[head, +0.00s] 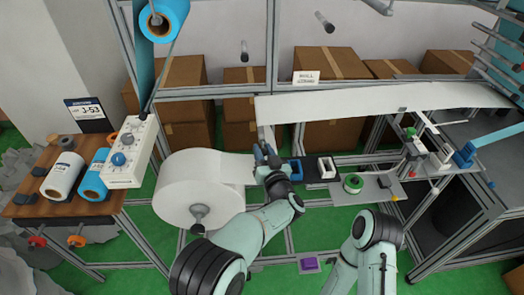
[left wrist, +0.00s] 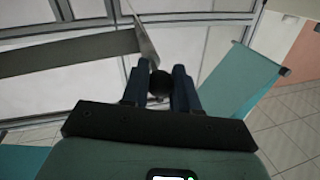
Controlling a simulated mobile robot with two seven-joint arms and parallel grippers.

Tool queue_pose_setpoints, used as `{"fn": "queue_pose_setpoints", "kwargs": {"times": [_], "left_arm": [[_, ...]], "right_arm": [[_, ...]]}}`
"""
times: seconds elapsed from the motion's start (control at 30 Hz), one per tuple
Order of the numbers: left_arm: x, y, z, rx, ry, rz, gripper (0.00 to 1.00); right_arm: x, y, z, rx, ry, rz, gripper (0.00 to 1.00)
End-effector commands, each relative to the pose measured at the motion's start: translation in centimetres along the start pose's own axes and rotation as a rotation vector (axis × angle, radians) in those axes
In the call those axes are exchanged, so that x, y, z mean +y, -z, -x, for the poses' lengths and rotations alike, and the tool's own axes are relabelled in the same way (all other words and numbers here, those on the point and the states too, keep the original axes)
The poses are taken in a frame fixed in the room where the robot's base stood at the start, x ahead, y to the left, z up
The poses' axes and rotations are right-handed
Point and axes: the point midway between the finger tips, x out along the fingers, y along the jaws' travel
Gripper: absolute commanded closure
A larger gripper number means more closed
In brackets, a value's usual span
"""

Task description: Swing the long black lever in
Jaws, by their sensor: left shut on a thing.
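My left gripper (head: 266,153) is beside the right edge of the big white roll, at the middle of the machine. In the left wrist view its two blue fingers (left wrist: 160,88) are shut on the round black knob (left wrist: 160,83) of the lever. A thin grey lever arm (left wrist: 146,45) runs up from the knob toward the frame. In the head view the gripper hides the knob, and I cannot make out the lever.
The white roll (head: 197,188) is close left of my left gripper. A white web (head: 370,100) stretches above and to the right. A control box (head: 131,150) stands at the left.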

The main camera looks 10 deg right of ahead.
Motion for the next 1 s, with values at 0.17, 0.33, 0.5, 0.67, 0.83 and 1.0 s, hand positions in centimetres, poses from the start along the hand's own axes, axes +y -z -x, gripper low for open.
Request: {"fn": "queue_pose_setpoints", "kwargs": {"times": [0.17, 0.33, 0.5, 0.67, 0.83, 1.0], "left_arm": [[0.5, 0.3, 0.2, 0.004, -0.012, 0.003, 0.52], [0.3, 0.2, 0.2, 0.003, -0.010, 0.003, 0.47], [0.3, 0.1, 0.3, 0.002, -0.009, 0.002, 0.47], [0.4, 0.1, 2.1, 0.002, -0.011, 0.003, 0.47], [0.5, 0.0, 5.9, 0.001, -0.014, 0.003, 0.47], [0.4, 0.0, 9.6, 0.002, -0.013, 0.003, 0.47]], "right_arm": [[0.0, 0.0, 0.0, 0.000, 0.000, 0.000, 1.00], [0.0, 0.0, 0.0, 0.000, 0.000, 0.000, 1.00], [0.0, 0.0, -0.1, -0.001, 0.000, 0.000, 1.00], [0.3, -0.2, -0.7, -0.004, -0.001, -0.001, 1.00], [0.8, -0.5, -1.8, -0.009, -0.003, -0.003, 1.00], [1.1, -0.7, -2.5, -0.013, -0.004, -0.005, 1.00]]}}
